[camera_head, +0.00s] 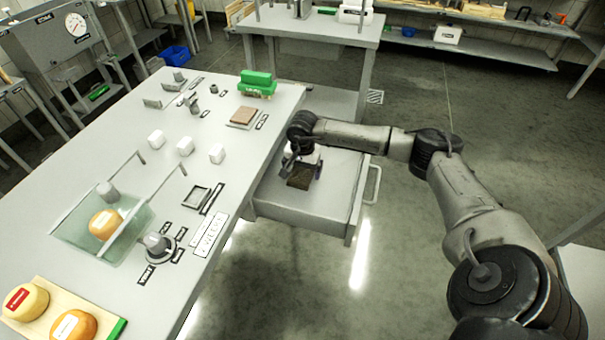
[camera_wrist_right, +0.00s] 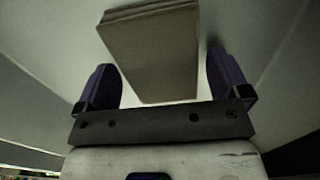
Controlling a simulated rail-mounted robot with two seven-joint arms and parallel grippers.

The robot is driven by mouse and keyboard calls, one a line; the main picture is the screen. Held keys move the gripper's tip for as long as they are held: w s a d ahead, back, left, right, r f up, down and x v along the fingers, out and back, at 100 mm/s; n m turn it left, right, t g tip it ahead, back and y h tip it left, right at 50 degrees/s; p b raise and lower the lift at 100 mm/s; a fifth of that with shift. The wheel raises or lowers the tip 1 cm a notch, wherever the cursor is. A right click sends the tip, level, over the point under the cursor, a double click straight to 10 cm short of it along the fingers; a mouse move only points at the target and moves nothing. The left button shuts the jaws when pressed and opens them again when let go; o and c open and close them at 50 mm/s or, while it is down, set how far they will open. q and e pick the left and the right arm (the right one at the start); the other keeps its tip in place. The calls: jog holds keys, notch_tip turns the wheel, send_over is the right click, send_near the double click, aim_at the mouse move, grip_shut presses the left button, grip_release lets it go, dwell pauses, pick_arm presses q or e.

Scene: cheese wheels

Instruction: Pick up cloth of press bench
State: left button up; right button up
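The cloth looks like a folded brown stack (camera_head: 301,178) lying in the open drawer (camera_head: 270,200) of the bench. It also shows in the right wrist view as a brown block (camera_wrist_right: 155,50) with layered edges. My right gripper (camera_head: 303,163) reaches down into the drawer at the cloth. In the right wrist view its two dark fingers (camera_wrist_right: 162,85) stand apart on either side of the cloth's near end, with gaps on both sides. Part of the cloth is hidden under the gripper in the head view. My left gripper is not in view.
The bench top (camera_head: 130,165) holds several white blocks, a glass-sided case (camera_head: 75,230), a green block (camera_head: 257,83) and a brown square on a plate (camera_head: 243,117). A board with cheese wheels (camera_head: 75,325) is at the lower left. The drawer walls surround the gripper. Floor at the right is clear.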

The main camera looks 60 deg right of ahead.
aim_at(303, 171)
jog(key=c, duration=0.8)
jog(key=shift+r+p, duration=1.1)
jog(key=shift+r, duration=1.15)
jog(key=shift+c, duration=0.2)
jog(key=s+d+r+p, duration=0.2)
jog(key=s+r, duration=0.4)
jog(key=s, duration=0.5)
jog(key=shift+s+d+r+p, duration=0.15)
jog(key=shift+d+r+p, duration=0.2)
jog(key=shift+p, duration=0.2)
jog(key=shift+f, duration=0.1)
